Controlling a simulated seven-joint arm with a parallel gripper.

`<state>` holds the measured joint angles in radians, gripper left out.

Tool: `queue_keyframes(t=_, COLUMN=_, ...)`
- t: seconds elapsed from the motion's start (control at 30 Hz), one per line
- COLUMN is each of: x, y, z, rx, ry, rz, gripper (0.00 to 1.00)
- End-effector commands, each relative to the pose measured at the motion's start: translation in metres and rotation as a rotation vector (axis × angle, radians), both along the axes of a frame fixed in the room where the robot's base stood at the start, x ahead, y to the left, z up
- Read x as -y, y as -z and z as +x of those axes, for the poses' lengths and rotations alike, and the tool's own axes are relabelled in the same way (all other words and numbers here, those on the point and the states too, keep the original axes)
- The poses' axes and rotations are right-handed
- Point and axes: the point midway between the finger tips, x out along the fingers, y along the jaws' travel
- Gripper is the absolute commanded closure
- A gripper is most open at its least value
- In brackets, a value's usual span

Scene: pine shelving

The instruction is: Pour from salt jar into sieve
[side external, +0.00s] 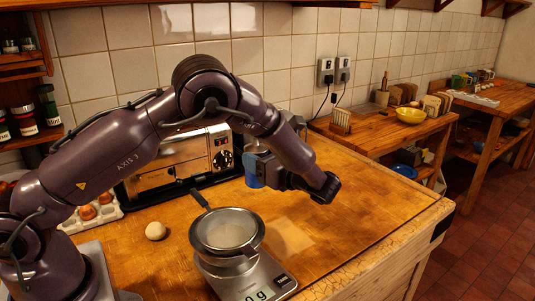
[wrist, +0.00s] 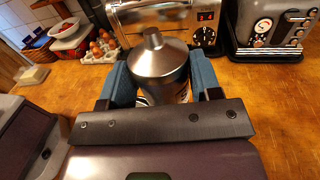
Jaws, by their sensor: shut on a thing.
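The sieve (side external: 258,232) is a round metal strainer with a dark handle pointing to the back left. It sits over a metal vessel on a kitchen scale (side external: 280,283) in the side external view. Its mesh looks pale; I cannot tell whether anything lies in it. My gripper (side external: 258,171) is to the right of and behind the sieve, above the counter. In the wrist view its blue fingers (wrist: 154,85) are shut on the salt jar (wrist: 158,62), a silver jar with a conical top and small spout. The jar looks roughly upright. In the side view it is mostly hidden by my gripper.
A toaster oven (side external: 180,165) stands behind on the wooden counter, with another steel appliance (wrist: 268,32) beside it in the wrist view. A pale round ball (side external: 155,230) and an egg carton (side external: 98,215) lie left of the scale. The counter's right part is clear.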

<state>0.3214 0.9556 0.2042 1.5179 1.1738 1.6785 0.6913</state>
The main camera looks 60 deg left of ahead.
Motion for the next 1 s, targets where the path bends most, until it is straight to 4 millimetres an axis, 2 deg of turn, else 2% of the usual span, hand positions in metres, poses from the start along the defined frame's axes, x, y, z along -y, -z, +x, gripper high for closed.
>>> queue_keyframes(t=0.17, x=0.004, y=0.001, z=-0.01, rx=0.023, ry=-0.078, rz=0.008, gripper=0.75)
queue_keyframes(t=0.33, x=0.005, y=0.012, z=-0.013, rx=0.15, ry=-0.078, rz=0.037, gripper=0.75)
queue_keyframes(t=1.0, x=0.008, y=0.092, z=-0.028, rx=1.056, ry=-0.068, rz=0.224, gripper=0.75)
